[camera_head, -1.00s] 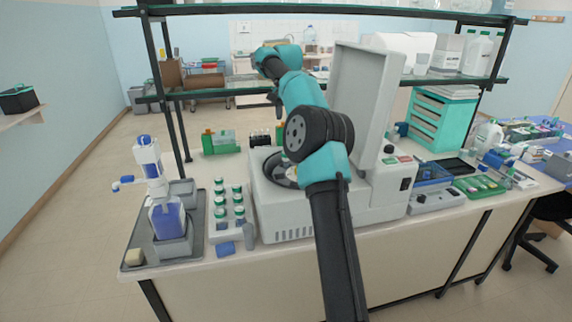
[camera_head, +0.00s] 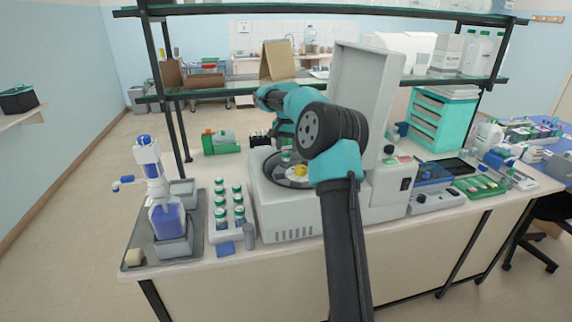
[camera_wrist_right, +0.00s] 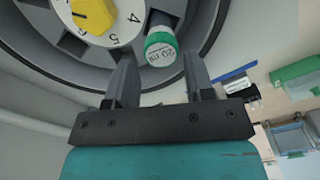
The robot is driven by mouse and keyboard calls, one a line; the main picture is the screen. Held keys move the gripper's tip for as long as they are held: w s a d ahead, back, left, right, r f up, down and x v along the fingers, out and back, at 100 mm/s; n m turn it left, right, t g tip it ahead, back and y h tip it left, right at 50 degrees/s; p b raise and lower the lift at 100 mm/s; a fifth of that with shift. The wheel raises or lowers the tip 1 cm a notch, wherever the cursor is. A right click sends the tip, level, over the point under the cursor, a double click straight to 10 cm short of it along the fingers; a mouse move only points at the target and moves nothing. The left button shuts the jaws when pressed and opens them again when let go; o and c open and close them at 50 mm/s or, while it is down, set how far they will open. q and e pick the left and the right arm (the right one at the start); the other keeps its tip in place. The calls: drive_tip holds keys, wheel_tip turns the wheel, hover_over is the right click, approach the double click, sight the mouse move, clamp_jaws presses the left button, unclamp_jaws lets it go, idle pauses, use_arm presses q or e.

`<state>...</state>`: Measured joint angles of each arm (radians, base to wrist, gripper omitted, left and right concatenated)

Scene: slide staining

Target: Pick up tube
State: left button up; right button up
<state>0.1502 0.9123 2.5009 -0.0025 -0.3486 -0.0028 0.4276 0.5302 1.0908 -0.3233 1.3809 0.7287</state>
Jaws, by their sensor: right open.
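A tube with a green-rimmed white cap (camera_wrist_right: 160,49) sits in a slot of the grey centrifuge rotor (camera_wrist_right: 96,28), beside the yellow hub knob (camera_wrist_right: 92,14). The cap also shows in the head view (camera_head: 286,156). My right gripper (camera_wrist_right: 158,62) is open, with one finger on each side of the tube's cap; whether either finger touches it I cannot tell. In the head view my right arm reaches over the centrifuge (camera_head: 290,224), partly hiding the bowl. The tube's lower body is hidden in the rotor. My left gripper is out of view.
A white rack (camera_head: 232,232) with several green-capped tubes stands left of the centrifuge. A dispenser bottle (camera_head: 168,216) stands on a grey tray further left. The raised centrifuge lid (camera_head: 362,100) stands close to my right arm. A shelf spans the back.

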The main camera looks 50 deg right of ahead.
sight(286, 159)
drive_tip(key=shift+f, duration=0.4)
drive_tip(key=shift+a+f, duration=0.15)
drive_tip(key=shift+f, duration=1.15)
drive_tip(key=shift+a+f, duration=0.15)
drive_tip(key=shift+f, duration=1.1)
drive_tip(key=c, duration=0.7)
drive_tip(key=shift+r, duration=0.1)
wheel_tip(286, 159, up, 10)
drive_tip(key=shift+f, duration=0.1)
